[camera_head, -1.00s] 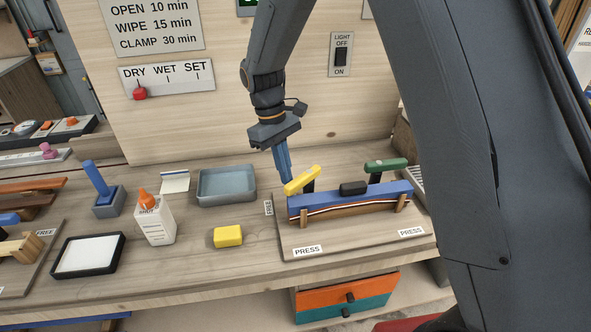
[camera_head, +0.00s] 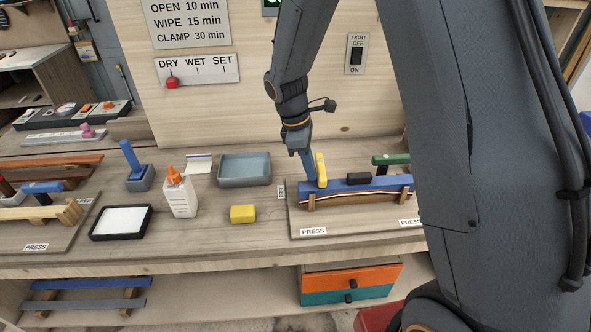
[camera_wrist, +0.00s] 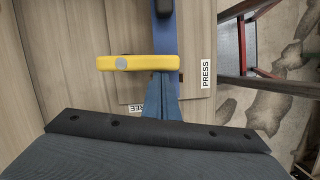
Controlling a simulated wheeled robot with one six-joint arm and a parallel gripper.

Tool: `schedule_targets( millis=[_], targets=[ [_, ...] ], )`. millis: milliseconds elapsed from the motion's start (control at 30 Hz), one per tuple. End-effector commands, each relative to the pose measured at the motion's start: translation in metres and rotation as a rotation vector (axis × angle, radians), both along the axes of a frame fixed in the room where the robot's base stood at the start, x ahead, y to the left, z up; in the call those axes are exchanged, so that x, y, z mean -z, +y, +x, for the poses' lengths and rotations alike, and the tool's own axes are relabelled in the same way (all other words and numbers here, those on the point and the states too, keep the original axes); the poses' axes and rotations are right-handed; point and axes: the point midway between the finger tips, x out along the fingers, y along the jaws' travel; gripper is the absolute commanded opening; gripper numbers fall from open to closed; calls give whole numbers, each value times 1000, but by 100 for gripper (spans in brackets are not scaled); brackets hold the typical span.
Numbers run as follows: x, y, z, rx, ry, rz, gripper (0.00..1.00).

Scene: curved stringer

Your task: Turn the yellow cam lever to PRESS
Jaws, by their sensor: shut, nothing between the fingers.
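The yellow cam lever (camera_head: 321,170) is at the left end of the blue bar (camera_head: 340,190) of a clamp on a wooden board. It lies across the bar, its near end over the bar toward the front PRESS label (camera_head: 313,231). A FREE label (camera_head: 281,191) is at the board's left edge. My gripper (camera_head: 311,178) is shut and empty, pointing down just left of the lever. In the wrist view the lever (camera_wrist: 140,63) lies crosswise, and my blue fingers (camera_wrist: 165,88) meet or nearly meet its side; contact is unclear. The PRESS label (camera_wrist: 206,74) is at right there.
A green lever (camera_head: 391,160) and a black block (camera_head: 358,179) are on the clamp to the right. A yellow block (camera_head: 243,214), glue bottle (camera_head: 180,193) and grey tray (camera_head: 245,170) stand left of the board.

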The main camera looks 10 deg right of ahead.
Motion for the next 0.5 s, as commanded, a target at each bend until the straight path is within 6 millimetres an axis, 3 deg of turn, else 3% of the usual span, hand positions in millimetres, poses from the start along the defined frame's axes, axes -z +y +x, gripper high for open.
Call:
schedule_targets(
  millis=[500],
  targets=[
    [0, -14, -2, 17, 1, -1, 0]
  ],
)
